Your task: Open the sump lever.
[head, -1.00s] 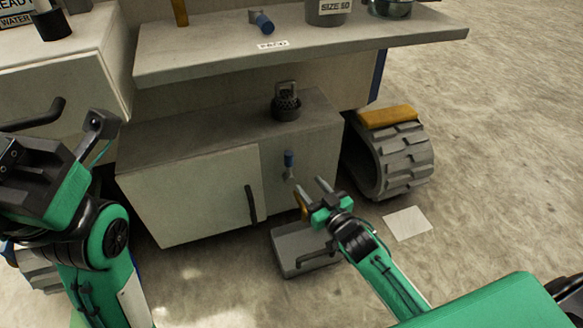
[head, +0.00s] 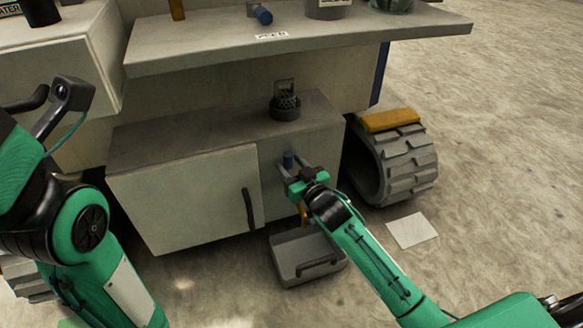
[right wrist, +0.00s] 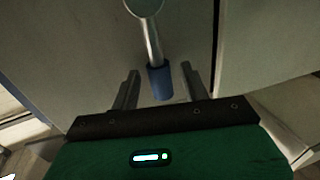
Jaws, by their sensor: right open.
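The sump lever (head: 289,159) has a blue grip on a metal stem. It stands upright on the front of the low cabinet, right of its door. My right gripper (head: 290,168) is at the lever and hides its lower part. In the right wrist view, the blue grip of the sump lever (right wrist: 160,82) lies between the two spread fingers of my right gripper (right wrist: 158,82), with a gap showing on each side. The left arm is at the left edge, and its fingers are not in view.
The cabinet door (head: 190,195) with a dark handle is left of the lever. A grey tray (head: 305,262) stands on the floor below, under a partly hidden yellow part (head: 303,212). A tracked wheel (head: 400,165) is at the right. A shelf (head: 300,40) overhangs above.

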